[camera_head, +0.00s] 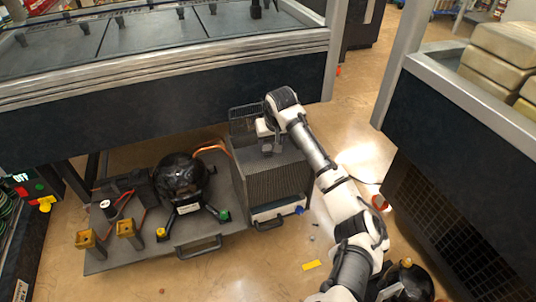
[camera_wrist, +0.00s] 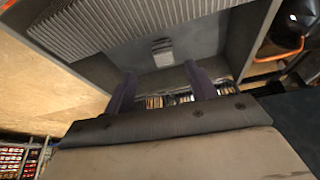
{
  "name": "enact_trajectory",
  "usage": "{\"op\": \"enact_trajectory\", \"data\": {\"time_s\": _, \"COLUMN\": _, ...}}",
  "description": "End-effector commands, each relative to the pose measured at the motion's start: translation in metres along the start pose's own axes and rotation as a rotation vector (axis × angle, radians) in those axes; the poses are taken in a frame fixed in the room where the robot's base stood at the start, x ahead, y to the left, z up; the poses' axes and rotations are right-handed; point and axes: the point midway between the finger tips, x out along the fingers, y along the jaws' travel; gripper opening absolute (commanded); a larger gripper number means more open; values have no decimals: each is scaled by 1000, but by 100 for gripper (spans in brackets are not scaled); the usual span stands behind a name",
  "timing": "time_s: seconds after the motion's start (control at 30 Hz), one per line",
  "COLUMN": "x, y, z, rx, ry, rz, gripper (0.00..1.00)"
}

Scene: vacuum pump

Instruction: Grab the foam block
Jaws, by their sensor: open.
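A small grey ridged block (camera_wrist: 162,52) lies on a flat grey panel beside a ribbed surface in the wrist view; it looks like the foam block, though I cannot be sure. My gripper (camera_wrist: 161,88) is open and empty, its two dark fingers apart, with the block beyond the gap between the tips. There the block is hard to tell from the fingers.
A vacuum pump (camera_head: 181,176) stands on a grey board (camera_head: 115,258) left of the box. Stacked beige blocks (camera_head: 495,65) sit on the right bench.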

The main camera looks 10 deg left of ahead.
Motion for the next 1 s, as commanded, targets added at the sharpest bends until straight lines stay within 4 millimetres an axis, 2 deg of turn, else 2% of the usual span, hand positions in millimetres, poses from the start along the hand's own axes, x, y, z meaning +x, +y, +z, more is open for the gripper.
{"op": "enact_trajectory", "data": {"time_s": 0.03, "x": 10, "y": 0, "z": 1, "rx": -1, "ry": -1, "rz": 1, "gripper": 56}}
{"op": "enact_trajectory", "data": {"time_s": 0.27, "x": 27, "y": -1, "z": -1, "rx": -2, "ry": 1, "rz": 1, "gripper": 56}}
{"op": "enact_trajectory", "data": {"time_s": 0.5, "x": 62, "y": -4, "z": -5, "rx": -2, "ry": 1, "rz": 2, "gripper": 56}}
{"op": "enact_trajectory", "data": {"time_s": 0.6, "x": 72, "y": -4, "z": -5, "rx": -1, "ry": 2, "rz": 1, "gripper": 56}}
{"op": "enact_trajectory", "data": {"time_s": 0.9, "x": 75, "y": -5, "z": -6, "rx": -2, "ry": 2, "rz": 0, "gripper": 56}}
{"op": "enact_trajectory", "data": {"time_s": 1.0, "x": 75, "y": -5, "z": -6, "rx": -1, "ry": 2, "rz": 0, "gripper": 43}}
